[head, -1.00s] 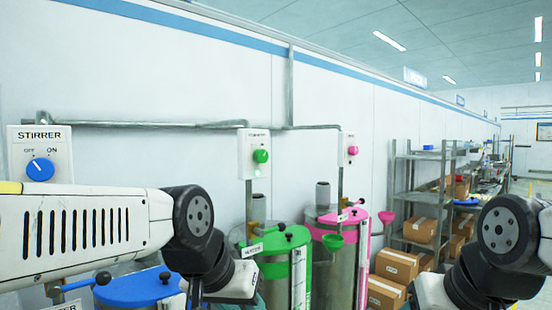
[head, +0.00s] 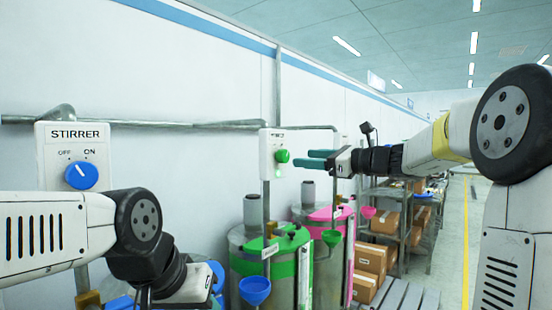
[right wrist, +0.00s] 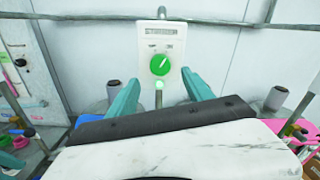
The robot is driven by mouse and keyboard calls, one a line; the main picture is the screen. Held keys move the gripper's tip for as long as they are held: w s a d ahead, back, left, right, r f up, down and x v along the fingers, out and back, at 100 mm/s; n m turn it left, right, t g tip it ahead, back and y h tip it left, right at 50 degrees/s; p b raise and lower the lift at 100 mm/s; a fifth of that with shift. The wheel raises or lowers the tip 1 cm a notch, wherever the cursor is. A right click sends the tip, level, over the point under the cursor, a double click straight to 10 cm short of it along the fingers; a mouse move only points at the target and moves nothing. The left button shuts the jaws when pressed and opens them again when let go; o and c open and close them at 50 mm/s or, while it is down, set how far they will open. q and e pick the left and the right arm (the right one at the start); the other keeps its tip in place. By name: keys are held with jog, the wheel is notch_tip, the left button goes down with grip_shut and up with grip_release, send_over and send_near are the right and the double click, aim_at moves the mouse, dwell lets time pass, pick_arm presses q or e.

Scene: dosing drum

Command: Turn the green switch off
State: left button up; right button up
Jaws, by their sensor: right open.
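The green switch (head: 283,156) is a round knob on a white wall box (head: 265,165). In the right wrist view the green switch (right wrist: 160,64) faces me, its white mark pointing up and right, toward the right-hand label. A small pale-green lamp sits below it. My right gripper (head: 308,159) is open, with teal fingers reaching toward the knob. In the right wrist view the right gripper's fingers (right wrist: 159,78) stand either side of the knob's line, apart from it. My left arm is low at left; its gripper is not visible.
A blue stirrer switch (head: 81,175) is on a wall box at left. Below stand a green-banded drum (head: 247,267) and a pink-lidded drum (head: 318,213). A blue funnel (head: 255,290) is near the front. Shelves and cardboard boxes (head: 370,257) stand at right.

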aim_at(287, 157)
jog(key=x, duration=0.7)
jog(key=shift+w+a, duration=0.25)
jog(key=shift+a, duration=0.05)
grip_shut()
jog(key=shift+n, duration=0.4)
jog(key=n, duration=0.5)
jog(key=shift+d+n, duration=0.1)
jog(key=shift+n, duration=0.2)
jog(key=n, duration=0.5)
jog(key=shift+n, duration=0.4)
